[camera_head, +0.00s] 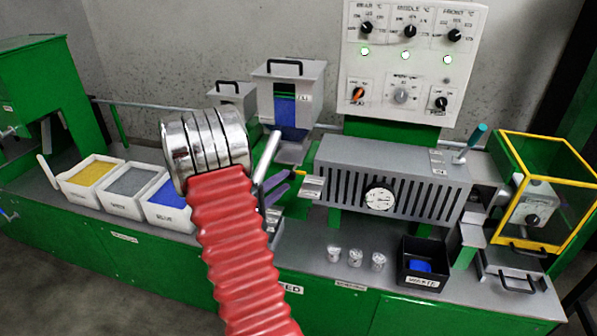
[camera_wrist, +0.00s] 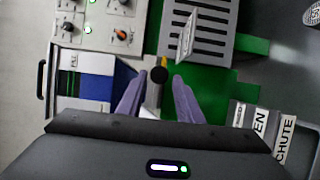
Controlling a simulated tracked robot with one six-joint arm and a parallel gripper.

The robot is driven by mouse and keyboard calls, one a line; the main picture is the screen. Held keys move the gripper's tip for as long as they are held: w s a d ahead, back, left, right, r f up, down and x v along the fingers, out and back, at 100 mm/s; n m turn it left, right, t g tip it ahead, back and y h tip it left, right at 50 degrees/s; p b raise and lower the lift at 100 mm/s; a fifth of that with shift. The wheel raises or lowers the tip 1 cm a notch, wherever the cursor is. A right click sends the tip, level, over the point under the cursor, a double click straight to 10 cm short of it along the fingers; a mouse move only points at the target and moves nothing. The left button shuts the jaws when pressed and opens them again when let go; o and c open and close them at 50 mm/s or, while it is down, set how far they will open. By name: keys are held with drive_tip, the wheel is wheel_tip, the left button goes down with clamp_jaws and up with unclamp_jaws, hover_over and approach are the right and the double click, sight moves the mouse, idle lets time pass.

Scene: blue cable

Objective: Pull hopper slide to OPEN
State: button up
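The grey hopper (camera_head: 311,84) stands behind my arm, with blue material showing in its front window; it also shows in the wrist view (camera_wrist: 66,85). A slide handle with a round black knob (camera_wrist: 159,74) lies just ahead of my fingertips in the wrist view, roughly in line with the gap between them. My gripper (camera_head: 288,178) has two lilac fingers, spread apart, below the hopper; they also show in the wrist view (camera_wrist: 158,88). I cannot tell whether a finger touches the knob. The metal wrist and red sleeve of my arm hide part of the bench.
The grey slotted barrel (camera_head: 395,180) with a gauge is right of my gripper. OPEN (camera_wrist: 247,116) and CHUTE (camera_wrist: 285,138) labels show in the wrist view. White bins (camera_head: 92,178) stand left, several small cups (camera_head: 355,257) and a black box (camera_head: 423,263) at front right.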

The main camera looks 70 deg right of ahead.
drive_tip(key=x, duration=0.8)
drive_tip(key=shift+d, duration=0.3)
drive_tip(key=shift+s, duration=0.1)
drive_tip(key=shift+c, duration=0.5)
drive_tip(key=shift+f, duration=0.1)
clamp_jaws()
